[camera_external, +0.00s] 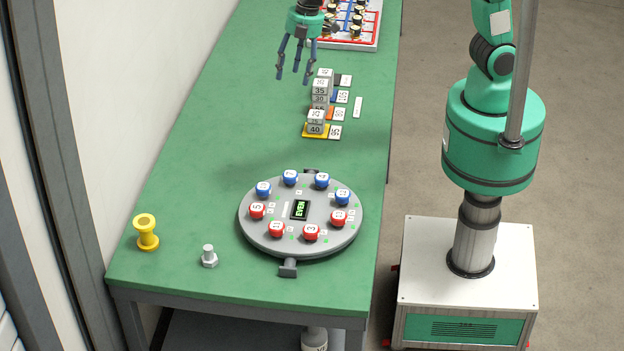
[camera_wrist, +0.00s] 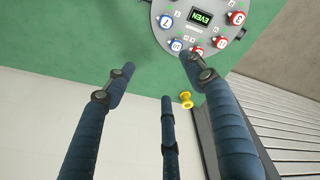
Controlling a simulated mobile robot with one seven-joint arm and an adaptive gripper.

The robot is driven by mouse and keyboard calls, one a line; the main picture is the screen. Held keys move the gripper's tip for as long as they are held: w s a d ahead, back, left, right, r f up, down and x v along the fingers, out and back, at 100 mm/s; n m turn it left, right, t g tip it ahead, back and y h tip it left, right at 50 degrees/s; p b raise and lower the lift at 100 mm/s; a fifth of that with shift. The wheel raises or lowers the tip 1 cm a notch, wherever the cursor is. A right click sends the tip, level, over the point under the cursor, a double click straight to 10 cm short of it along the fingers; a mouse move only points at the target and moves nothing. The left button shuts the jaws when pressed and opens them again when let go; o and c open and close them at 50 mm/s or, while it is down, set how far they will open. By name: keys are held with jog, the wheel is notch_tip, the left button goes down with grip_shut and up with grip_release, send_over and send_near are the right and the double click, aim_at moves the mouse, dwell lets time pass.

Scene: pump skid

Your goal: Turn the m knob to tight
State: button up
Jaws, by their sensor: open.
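No knob with a readable m shows in either view. A board (camera_external: 343,46) with several dark-topped knobs on red and blue fields lies at the far end of the green table, cut by the frame's top edge; its labels are too small to read. My gripper (camera_external: 294,70) has dark fingers, spread apart and empty, and hangs above the table just in front of and left of the board. In the wrist view my gripper (camera_wrist: 160,82) points toward the round grey dial plate (camera_wrist: 183,12) and the table, with nothing between the fingers.
The round plate bears several red and blue numbered knobs and a display (camera_external: 300,209) reading EVEN. Stacked number blocks (camera_external: 317,117) stand on coloured cards between plate and board. A yellow spool (camera_external: 146,232) and grey bolt (camera_external: 209,256) stand front left.

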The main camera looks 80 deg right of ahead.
jog(key=w+a+f+n+g+p, duration=0.1)
jog(key=w+a+f+n+p, duration=0.1)
jog(key=a+f, duration=0.35)
jog(key=w+a+f+n+p, duration=0.1)
jog(key=a+f+n+p, duration=0.1)
jog(key=a, duration=0.6)
jog(key=n+g+h+p, duration=0.1)
jog(key=n+p, duration=0.3)
jog(key=p, duration=0.1)
send_over(276, 225)
notch_tip(276, 225, down, 11)
jog(key=shift+f, duration=0.1)
jog(key=shift+f, duration=0.1)
jog(key=shift+f+p, duration=0.5)
jog(key=shift+f, duration=6.3)
jog(key=shift+c, duration=0.5)
jog(key=c, duration=1)
